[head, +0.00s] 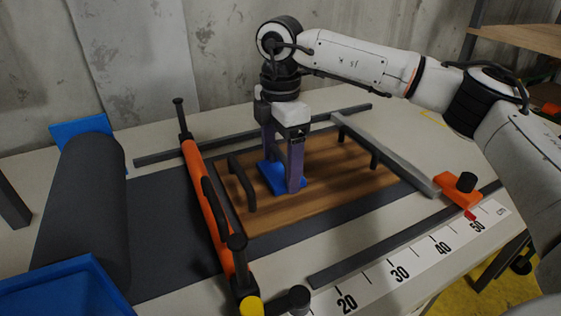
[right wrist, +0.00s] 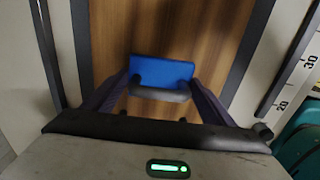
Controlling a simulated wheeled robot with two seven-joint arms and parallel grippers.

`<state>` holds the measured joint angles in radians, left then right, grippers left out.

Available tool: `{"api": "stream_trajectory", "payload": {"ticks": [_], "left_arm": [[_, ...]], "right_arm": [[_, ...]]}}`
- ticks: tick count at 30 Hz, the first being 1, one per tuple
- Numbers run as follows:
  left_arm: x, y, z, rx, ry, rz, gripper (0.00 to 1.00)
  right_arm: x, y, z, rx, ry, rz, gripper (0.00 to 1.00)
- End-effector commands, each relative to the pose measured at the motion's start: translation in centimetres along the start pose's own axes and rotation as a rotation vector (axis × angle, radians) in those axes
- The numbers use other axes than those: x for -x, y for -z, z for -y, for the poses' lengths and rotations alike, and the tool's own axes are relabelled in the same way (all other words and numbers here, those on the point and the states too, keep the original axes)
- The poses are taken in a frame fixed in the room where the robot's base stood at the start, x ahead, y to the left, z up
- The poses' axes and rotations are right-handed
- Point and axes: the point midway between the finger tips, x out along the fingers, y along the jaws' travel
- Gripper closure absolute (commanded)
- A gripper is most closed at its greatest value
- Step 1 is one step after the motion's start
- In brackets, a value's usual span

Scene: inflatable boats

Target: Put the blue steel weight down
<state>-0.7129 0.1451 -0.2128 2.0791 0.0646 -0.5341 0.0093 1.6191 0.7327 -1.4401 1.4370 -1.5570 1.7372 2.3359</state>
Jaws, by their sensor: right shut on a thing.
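The blue steel weight (head: 271,180) is at the wooden board (head: 350,190) on the table, near the board's middle. My right gripper (head: 283,178) points down from above, its purple fingers on either side of the weight. In the right wrist view, the weight (right wrist: 162,70) shows as a blue block with a dark bar handle (right wrist: 160,95) between the fingers, and the gripper is shut on it. I cannot tell whether its underside touches the board. My left gripper is not in view.
An orange bar (head: 207,196) with black handles stands along the board's left side. A grey rail (head: 385,153), orange stop (head: 458,190) and ruler strip (head: 400,272) lie right and front. Bare board surrounds the weight.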

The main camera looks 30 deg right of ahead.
Motion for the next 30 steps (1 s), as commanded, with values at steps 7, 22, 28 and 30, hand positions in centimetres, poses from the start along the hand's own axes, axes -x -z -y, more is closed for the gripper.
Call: {"api": "stream_trajectory", "payload": {"ticks": [7, 22, 28, 30], "left_arm": [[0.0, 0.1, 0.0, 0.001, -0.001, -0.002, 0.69], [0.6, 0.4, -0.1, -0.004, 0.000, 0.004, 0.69], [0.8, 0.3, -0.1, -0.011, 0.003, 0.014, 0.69], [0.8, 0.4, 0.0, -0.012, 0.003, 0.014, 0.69]], "right_arm": [[-0.1, 0.0, 0.0, 0.000, 0.000, 0.000, 0.03], [4.6, 0.1, -0.1, 0.000, -0.004, -0.001, 0.03], [8.9, 0.1, -0.1, 0.000, -0.003, -0.002, 0.03], [10.1, 0.1, -0.1, 0.001, -0.003, -0.001, 0.03]]}}
